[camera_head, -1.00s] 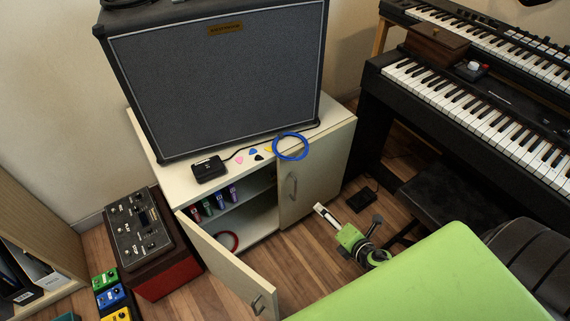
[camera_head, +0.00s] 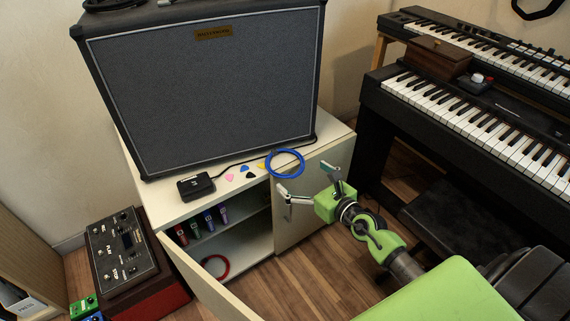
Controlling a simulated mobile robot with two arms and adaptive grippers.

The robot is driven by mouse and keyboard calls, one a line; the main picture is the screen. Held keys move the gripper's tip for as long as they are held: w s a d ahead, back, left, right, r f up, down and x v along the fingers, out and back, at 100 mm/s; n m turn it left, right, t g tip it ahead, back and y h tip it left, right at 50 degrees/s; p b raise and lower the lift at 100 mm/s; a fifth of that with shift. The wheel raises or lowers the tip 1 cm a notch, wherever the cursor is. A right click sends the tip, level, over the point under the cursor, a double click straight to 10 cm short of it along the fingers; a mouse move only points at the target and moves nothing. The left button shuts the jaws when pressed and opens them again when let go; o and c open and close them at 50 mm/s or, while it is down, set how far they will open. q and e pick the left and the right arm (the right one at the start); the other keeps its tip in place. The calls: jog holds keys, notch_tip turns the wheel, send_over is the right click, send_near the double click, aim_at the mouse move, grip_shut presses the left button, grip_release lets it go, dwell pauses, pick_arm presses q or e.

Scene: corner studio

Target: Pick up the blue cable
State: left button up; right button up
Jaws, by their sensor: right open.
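The blue cable (camera_head: 273,170) is a coiled ring lying on the front right edge of the white cabinet top (camera_head: 340,130), in front of the amplifier. My right gripper (camera_head: 306,180) is green with metal fingers. It is open and empty, with its fingers spread apart in front of the cabinet's right door, close to the cable and lower right of it in the picture. I cannot tell how far it is from the cable in depth. My left gripper is not in view.
A large amplifier (camera_head: 205,90) fills most of the cabinet top. A black pedal (camera_head: 196,186) and several picks lie beside the cable. The left cabinet door (camera_head: 208,285) stands open; a red cable (camera_head: 215,267) lies inside. Keyboards (camera_head: 480,115) stand at right.

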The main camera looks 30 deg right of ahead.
aim_at(290, 164)
jog(key=shift+x, duration=1.3)
jog(key=b+x, duration=0.1)
jog(key=x, duration=0.2)
jog(key=shift+w+r, duration=0.15)
jog(key=shift+w, duration=0.5)
jog(key=c, duration=1.2)
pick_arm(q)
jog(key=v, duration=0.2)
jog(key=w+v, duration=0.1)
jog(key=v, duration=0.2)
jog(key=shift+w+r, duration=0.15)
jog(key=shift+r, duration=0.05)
pick_arm(e)
jog(key=shift+c, duration=0.6)
jog(key=shift+r, duration=0.1)
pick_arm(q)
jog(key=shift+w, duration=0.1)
pick_arm(e)
jog(key=shift+r, duration=0.1)
